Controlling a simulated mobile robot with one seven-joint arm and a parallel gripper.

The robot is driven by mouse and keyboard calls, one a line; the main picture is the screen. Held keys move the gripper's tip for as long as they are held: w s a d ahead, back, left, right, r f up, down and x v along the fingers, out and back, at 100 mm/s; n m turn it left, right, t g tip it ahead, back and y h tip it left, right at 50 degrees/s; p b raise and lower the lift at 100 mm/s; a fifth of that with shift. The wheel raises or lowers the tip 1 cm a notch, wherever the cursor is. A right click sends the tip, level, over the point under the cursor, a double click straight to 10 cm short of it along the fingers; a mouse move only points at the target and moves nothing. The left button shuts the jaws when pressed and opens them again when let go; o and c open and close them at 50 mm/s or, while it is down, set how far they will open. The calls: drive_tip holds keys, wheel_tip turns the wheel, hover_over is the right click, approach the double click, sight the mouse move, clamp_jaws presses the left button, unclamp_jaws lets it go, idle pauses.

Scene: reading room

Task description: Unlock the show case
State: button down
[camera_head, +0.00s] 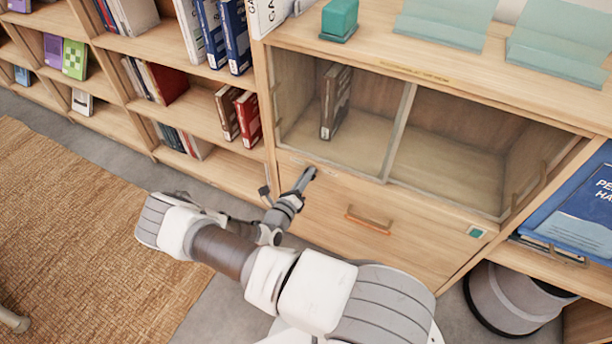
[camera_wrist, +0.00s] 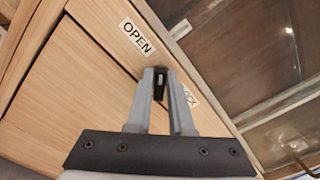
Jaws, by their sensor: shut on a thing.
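The show case (camera_head: 398,130) is a wooden cabinet section with two glass panes, seen in the head view. One dark book (camera_head: 335,102) stands inside behind the left pane. My gripper (camera_head: 308,172) is at the strip just below the left pane. In the wrist view, my gripper (camera_wrist: 161,82) is shut on a small dark lock knob (camera_wrist: 160,80), mostly hidden between the fingertips. An "OPEN" label (camera_wrist: 138,38) lies left of the fingers. A second label (camera_wrist: 187,96), ending in "CK", is partly covered by the right finger.
A drawer with a tan handle (camera_head: 368,220) is below the panes. A teal block (camera_head: 339,18) and clear stands (camera_head: 443,22) are on top. Bookshelves (camera_head: 150,45) are to the left. A grey bin (camera_head: 510,298) is at lower right. A woven rug (camera_head: 70,215) covers the floor at left.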

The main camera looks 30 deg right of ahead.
drive_tip(key=shift+f, duration=0.1)
idle(0.3)
drive_tip(key=c, duration=0.9)
unclamp_jaws()
drive_tip(key=shift+o, duration=0.2)
drive_tip(key=shift+s+a, duration=0.1)
drive_tip(key=p+v, duration=0.3)
drive_tip(key=v, duration=1.4)
drive_tip(key=shift+a, duration=0.1)
